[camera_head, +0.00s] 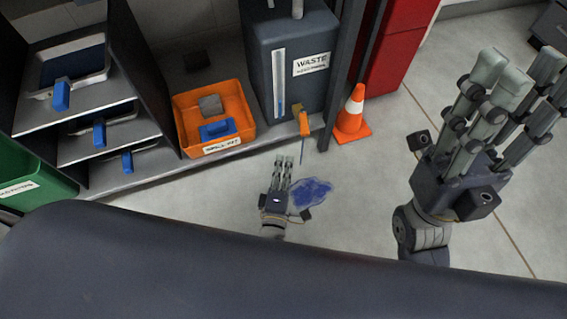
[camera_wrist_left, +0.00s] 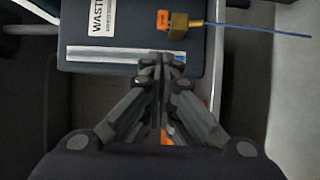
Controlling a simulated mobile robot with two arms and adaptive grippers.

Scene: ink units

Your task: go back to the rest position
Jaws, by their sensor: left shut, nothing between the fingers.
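My left gripper (camera_head: 284,160) is low over the floor, in front of the waste tank (camera_head: 290,40). Its fingers are together with nothing between them, and they also look shut in the left wrist view (camera_wrist_left: 163,62). My right gripper (camera_head: 522,70) is raised at the right, large and close to the camera. Its fingers point up and are spread apart, with nothing between them. Most of both arms is hidden or out of frame.
An orange bin (camera_head: 179,119) labelled as a spill kit holds a grey block and a blue item. A yellow valve (camera_head: 304,122) drips blue above a blue puddle (camera_head: 311,193). A traffic cone (camera_head: 353,118) stands right of the tank. Shelves (camera_head: 75,150) with trays are left.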

